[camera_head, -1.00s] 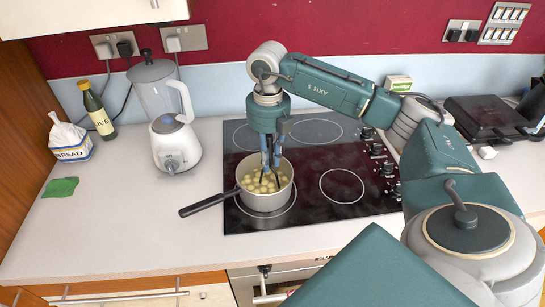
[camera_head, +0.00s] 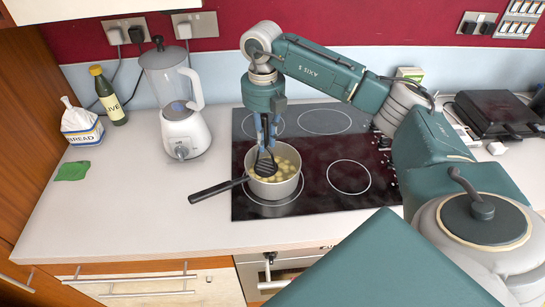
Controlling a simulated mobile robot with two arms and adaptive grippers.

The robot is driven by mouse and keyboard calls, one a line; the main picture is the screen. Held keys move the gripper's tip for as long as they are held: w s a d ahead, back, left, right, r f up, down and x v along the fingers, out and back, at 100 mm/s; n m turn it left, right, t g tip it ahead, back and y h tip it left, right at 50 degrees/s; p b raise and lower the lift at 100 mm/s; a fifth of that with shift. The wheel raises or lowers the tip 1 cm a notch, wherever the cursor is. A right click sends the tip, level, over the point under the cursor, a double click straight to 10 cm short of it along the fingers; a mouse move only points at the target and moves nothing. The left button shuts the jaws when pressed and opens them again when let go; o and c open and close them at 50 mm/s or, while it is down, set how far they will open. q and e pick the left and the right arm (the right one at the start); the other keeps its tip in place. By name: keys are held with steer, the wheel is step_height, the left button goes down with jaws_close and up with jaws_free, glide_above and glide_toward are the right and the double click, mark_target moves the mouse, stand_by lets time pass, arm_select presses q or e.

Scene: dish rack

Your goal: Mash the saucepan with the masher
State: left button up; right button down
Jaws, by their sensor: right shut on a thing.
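The saucepan (camera_head: 273,190) stands on the front left ring of the black hob, with its black handle pointing left and toward the front. Several pale yellow potato-like lumps (camera_head: 287,166) lie in it. My right gripper (camera_head: 266,138) is above the pan's left and back part, pointing down, shut on the masher (camera_head: 265,165). The masher's dark slotted head is at the pan's left inner side, over or among the lumps; whether it touches them I cannot tell. My left gripper does not show.
The black glass hob (camera_head: 325,200) has free rings around the pan. A blender (camera_head: 182,115), an oil bottle (camera_head: 106,95), a bread bag (camera_head: 80,125) and a green cloth (camera_head: 72,171) stand or lie left on the white counter. A dark appliance (camera_head: 495,110) is at the right.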

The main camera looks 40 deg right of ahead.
steer(key=shift+s+d+f+b, duration=0.1)
steer(key=shift+f+b, duration=0.4)
steer(key=shift+f, duration=0.15)
steer(key=shift+s+r, duration=0.15)
steer(key=s, duration=0.1)
steer(key=s+a, duration=0.1)
steer(key=s, duration=0.1)
steer(key=s+a+r+p, duration=0.1)
steer(key=shift+s, duration=0.35)
